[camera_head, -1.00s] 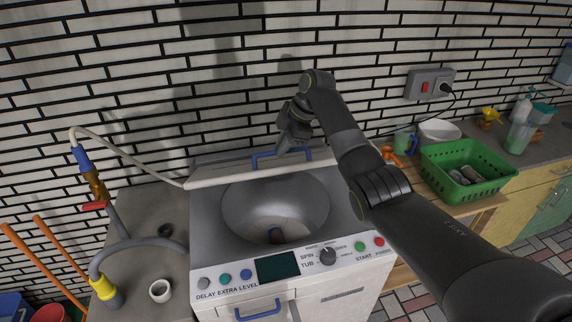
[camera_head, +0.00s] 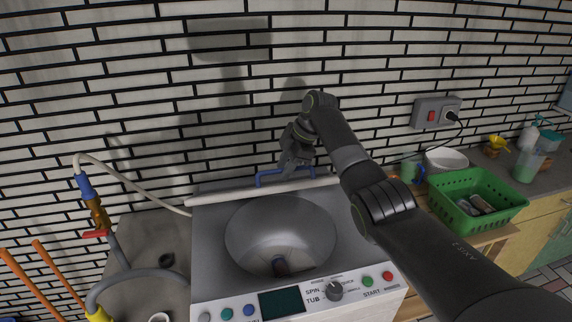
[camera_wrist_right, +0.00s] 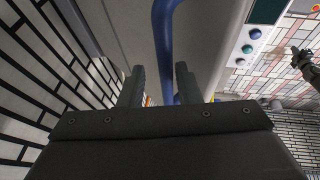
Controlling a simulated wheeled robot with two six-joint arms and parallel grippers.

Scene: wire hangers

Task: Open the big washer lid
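The big washer (camera_head: 210,240) stands below the head view with its round tub (camera_head: 280,232) uncovered. Its lid (camera_head: 240,193) is raised at the back, seen nearly edge-on as a pale strip. The lid's blue handle (camera_head: 272,177) shows along its upper side. My right gripper (camera_head: 287,174) is at this handle, near its middle. In the right wrist view, the two fingers (camera_wrist_right: 160,85) are apart, with the blue handle (camera_wrist_right: 165,40) running between them. A small dark shape at that view's right edge looks like my left gripper (camera_wrist_right: 297,58), too small to read.
A green basket (camera_head: 480,221) with items stands on the counter at right, near a white bowl (camera_head: 446,158) and a green mug (camera_head: 410,170). A hose with a red tap (camera_head: 97,233) is at left. The brick wall is close behind the lid.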

